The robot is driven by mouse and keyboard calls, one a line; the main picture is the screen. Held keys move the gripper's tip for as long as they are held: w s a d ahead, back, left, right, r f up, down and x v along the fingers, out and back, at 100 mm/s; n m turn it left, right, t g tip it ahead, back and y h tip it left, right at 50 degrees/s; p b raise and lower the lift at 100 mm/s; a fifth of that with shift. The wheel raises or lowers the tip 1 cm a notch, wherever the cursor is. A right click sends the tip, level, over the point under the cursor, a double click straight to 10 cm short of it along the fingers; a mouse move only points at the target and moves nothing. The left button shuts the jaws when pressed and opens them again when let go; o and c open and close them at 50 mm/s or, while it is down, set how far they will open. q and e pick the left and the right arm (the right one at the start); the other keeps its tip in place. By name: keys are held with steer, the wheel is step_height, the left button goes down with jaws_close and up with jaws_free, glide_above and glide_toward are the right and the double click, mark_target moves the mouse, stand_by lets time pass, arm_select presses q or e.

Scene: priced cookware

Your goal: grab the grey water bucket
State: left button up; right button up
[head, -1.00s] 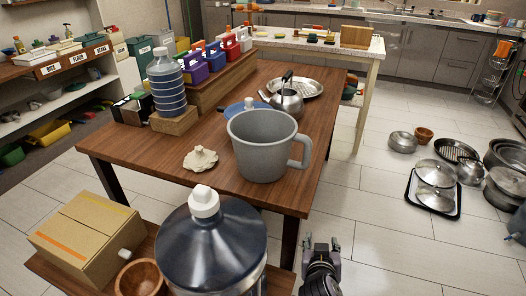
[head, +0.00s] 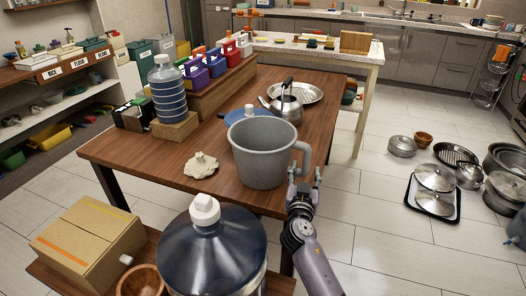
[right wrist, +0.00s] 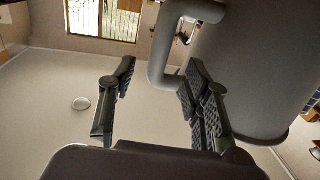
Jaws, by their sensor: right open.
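The grey bucket (head: 262,158) stands upright near the front right corner of the wooden table (head: 170,130), its loop handle (head: 304,150) facing right. My right gripper (head: 305,178) is open and empty, just in front of and below the handle at the table's right edge. In the right wrist view the bucket (right wrist: 255,65) fills the upper right, and its handle (right wrist: 160,55) shows ahead, between the spread fingertips (right wrist: 157,72). I see no grip on the handle; whether a fingertip touches it I cannot tell. My left gripper is out of view.
A kettle (head: 286,108) and a blue lid (head: 240,115) are close behind the bucket. A crumpled pale item (head: 201,165) lies left of it. A large water jug (head: 212,255) stands in front. Floor to the right is clear up to pans (head: 434,178).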

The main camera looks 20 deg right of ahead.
mark_target(307, 161)
steer(key=x, duration=0.7)
steer(key=shift+d, duration=0.1)
steer(key=shift+c, duration=0.4)
jaws_close()
steer(key=shift+r, duration=0.15)
stand_by(0.3)
